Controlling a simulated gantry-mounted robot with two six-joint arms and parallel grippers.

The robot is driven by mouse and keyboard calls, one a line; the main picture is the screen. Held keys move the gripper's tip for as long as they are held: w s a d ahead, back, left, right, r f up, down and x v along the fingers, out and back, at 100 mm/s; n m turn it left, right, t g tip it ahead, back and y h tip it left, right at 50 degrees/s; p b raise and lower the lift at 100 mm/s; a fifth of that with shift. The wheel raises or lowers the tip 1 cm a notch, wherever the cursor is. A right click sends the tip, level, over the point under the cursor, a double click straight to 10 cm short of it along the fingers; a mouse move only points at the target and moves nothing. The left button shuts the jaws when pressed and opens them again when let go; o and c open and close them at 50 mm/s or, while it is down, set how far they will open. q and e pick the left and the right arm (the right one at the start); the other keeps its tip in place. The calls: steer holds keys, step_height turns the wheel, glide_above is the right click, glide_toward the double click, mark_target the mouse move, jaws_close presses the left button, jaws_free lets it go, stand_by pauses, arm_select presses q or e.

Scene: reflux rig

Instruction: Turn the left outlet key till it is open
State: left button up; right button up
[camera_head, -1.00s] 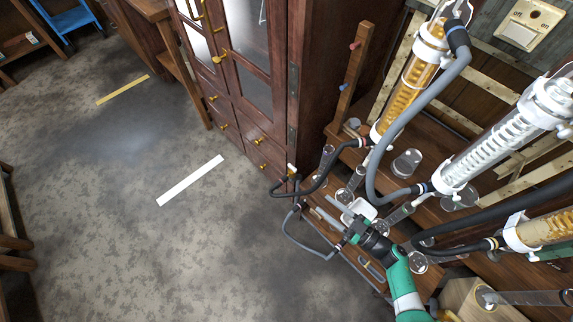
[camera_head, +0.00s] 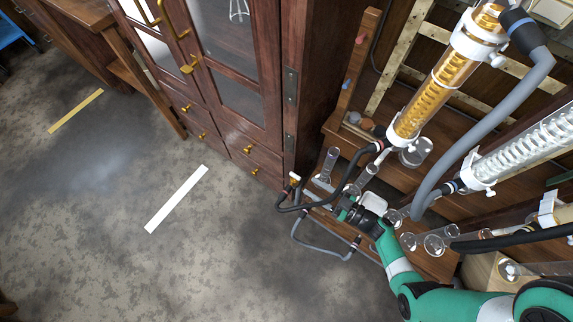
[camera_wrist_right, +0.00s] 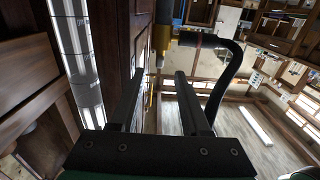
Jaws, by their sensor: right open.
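A small outlet tap (camera_head: 294,179) with a pale key stands at the left end of the wooden bench, with a black and a grey hose beside it. In the right wrist view a brass tap fitting (camera_wrist_right: 162,38) with a black hose is ahead of the fingers, near the gap between them and apart from both. My right gripper (camera_wrist_right: 160,76) is open and empty. In the head view my right gripper (camera_head: 343,209) is over the bench's front edge, to the right of the outlet tap and a little lower. The key's exact angle is too small to tell. My left gripper is out of view.
An amber-filled condenser (camera_head: 446,75) and a clear coil condenser (camera_head: 530,145) rise behind my right arm. A dark cabinet (camera_head: 240,90) stands behind. The floor (camera_head: 180,270) at left is open.

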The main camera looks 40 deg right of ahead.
mark_target(295, 176)
steer(key=w+a+b, duration=0.2)
steer(key=w+b, duration=0.1)
steer(key=w, duration=0.7)
steer(key=shift+w+b, duration=0.3)
steer(key=shift+w, duration=0.1)
steer(key=shift+r, duration=0.1)
jaws_close()
